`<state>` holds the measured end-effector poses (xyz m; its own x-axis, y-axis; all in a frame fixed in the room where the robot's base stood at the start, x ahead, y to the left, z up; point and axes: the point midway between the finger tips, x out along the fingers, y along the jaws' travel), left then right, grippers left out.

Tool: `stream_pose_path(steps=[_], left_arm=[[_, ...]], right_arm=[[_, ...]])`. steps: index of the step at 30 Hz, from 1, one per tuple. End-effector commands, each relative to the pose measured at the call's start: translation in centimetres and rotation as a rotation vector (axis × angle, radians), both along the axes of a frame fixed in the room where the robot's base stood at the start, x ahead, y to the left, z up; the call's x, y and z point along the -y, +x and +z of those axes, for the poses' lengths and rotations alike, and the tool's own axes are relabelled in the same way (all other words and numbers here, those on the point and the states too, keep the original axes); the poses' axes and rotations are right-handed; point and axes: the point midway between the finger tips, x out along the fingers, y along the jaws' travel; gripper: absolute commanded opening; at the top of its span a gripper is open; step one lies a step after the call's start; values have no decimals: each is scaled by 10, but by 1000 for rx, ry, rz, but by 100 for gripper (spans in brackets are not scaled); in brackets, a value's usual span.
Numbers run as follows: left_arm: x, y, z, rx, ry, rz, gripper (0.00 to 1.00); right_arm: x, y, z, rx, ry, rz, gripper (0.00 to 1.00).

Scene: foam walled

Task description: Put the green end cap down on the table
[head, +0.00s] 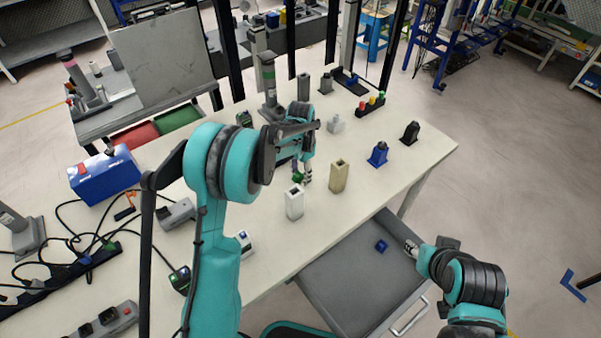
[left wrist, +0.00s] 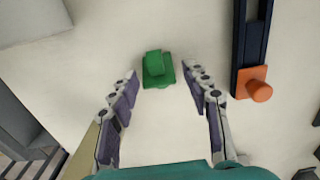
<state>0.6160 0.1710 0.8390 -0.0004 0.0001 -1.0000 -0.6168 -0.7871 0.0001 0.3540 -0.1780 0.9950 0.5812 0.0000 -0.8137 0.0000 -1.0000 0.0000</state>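The green end cap (left wrist: 156,69) is on the pale table (left wrist: 165,115) in the left wrist view, with its small raised block facing up. It sits between and slightly beyond the fingertips of my left gripper (left wrist: 161,78). The fingers are spread, with clear gaps on both sides of the cap. In the head view my left gripper (head: 302,174) points down over the table, and a bit of the green cap (head: 298,178) shows beside its fingers. My right gripper (head: 410,246) is over the right side of the open drawer; its fingers are too small to judge.
A white block (head: 294,203) and a beige block (head: 339,176) stand close to my left gripper. A blue part (head: 379,154) and a black part (head: 410,132) are farther right. The open grey drawer (head: 345,290) holds a small blue piece (head: 381,246).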

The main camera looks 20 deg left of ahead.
Motion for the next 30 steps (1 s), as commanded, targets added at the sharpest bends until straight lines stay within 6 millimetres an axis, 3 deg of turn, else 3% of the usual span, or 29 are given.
stream_pose_path(steps=[11, 24, 30], left_arm=[[0, 0, 8, 0, 0, 0, 50], [0, 0, 99, 0, 0, 0, 50], [0, 0, 121, 0, 0, 0, 50]], right_arm=[[0, 0, 5, 0, 0, 0, 40], [0, 0, 35, 0, 0, 0, 40], [0, 0, 40, 0, 0, 0, 40]])
